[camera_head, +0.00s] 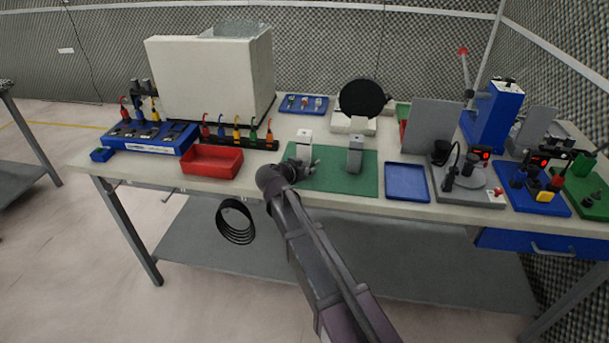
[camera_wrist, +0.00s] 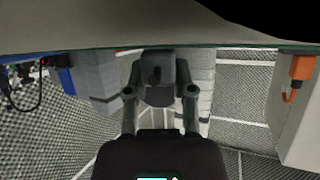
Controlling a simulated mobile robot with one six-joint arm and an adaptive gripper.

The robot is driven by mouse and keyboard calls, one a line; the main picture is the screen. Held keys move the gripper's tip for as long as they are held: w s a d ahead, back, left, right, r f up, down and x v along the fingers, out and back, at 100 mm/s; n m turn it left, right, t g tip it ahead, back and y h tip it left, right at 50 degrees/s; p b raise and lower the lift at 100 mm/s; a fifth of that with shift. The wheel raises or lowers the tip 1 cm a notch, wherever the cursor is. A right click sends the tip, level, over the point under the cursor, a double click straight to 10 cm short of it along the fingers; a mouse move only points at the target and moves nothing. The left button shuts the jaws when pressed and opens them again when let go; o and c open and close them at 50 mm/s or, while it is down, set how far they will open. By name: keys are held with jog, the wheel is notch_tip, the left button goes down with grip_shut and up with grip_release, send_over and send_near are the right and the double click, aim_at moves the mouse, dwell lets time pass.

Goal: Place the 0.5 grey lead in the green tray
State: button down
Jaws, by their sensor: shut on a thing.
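My gripper (camera_head: 304,164) is over the left part of the green mat (camera_head: 335,182) in the head view. In the wrist view its two dark fingers (camera_wrist: 160,95) are shut on a small grey block with a dark mark, which looks like the body of the grey lead (camera_wrist: 154,66). I cannot read any marking on it. In the head view the lead cannot be made out at my gripper. A green edge (camera_head: 402,109) shows behind a grey panel. It is mostly hidden, and I cannot tell whether it is the green tray.
A red tray (camera_head: 212,161) stands left of my gripper, in front of a rack of coloured leads (camera_head: 237,139). A blue tray (camera_head: 407,184) and several devices are to the right.

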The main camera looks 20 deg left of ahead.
jog(key=shift+f, duration=0.3)
jog(key=shift+c, duration=2.3)
grip_release()
jog(key=shift+r, duration=0.1)
jog(key=shift+r, duration=0.1)
jog(key=p+v, duration=0.5)
jog(key=v, duration=0.7)
